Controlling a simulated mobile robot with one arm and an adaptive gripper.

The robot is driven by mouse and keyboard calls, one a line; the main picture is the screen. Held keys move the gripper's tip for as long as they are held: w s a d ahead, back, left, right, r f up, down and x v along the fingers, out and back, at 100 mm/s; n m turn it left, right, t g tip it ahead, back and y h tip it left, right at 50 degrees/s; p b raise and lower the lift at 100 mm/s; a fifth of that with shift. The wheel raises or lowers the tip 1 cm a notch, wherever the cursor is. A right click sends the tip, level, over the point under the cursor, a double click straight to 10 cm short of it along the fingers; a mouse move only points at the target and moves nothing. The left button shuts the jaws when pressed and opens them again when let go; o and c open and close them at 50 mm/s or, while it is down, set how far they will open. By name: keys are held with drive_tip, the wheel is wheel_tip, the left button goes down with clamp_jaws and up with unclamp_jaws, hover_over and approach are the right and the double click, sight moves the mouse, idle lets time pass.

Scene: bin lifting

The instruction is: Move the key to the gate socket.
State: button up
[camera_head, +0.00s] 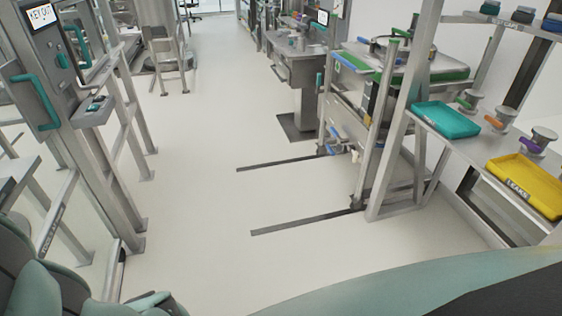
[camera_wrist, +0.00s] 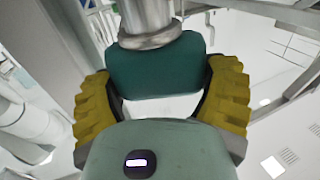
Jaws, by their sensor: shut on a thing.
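My gripper (camera_wrist: 160,82) shows in the wrist view with two yellow ribbed fingers. They are shut on the teal block-shaped handle of the key (camera_wrist: 152,66), one finger at each side. A grey metal cylinder with a round collar rises from the handle to the top of the view; its far end is out of frame. In the head view, a grey gate panel at the left carries a screen reading "KEY OUT". A small grey housing below it, which looks like the gate socket (camera_head: 95,110), juts to the right. The gripper and key are not clearly visible there.
A teal handle (camera_head: 36,102) sticks out from the gate post. At the right, a shelf holds a teal tray (camera_head: 445,119), a yellow tray (camera_head: 525,184) and several grey knobs with coloured handles. The pale floor (camera_head: 200,190) between is clear.

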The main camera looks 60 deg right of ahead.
drive_tip(key=shift+f+b, duration=1.7)
drive_tip(key=shift+f, duration=0.3)
idle(0.9)
idle(0.4)
drive_tip(key=o, duration=1.1)
drive_tip(key=shift+o, duration=0.2)
drive_tip(key=shift+w+r+p, duration=0.1)
drive_tip(key=shift+r+p, duration=3.55)
drive_tip(key=shift+r, duration=0.9)
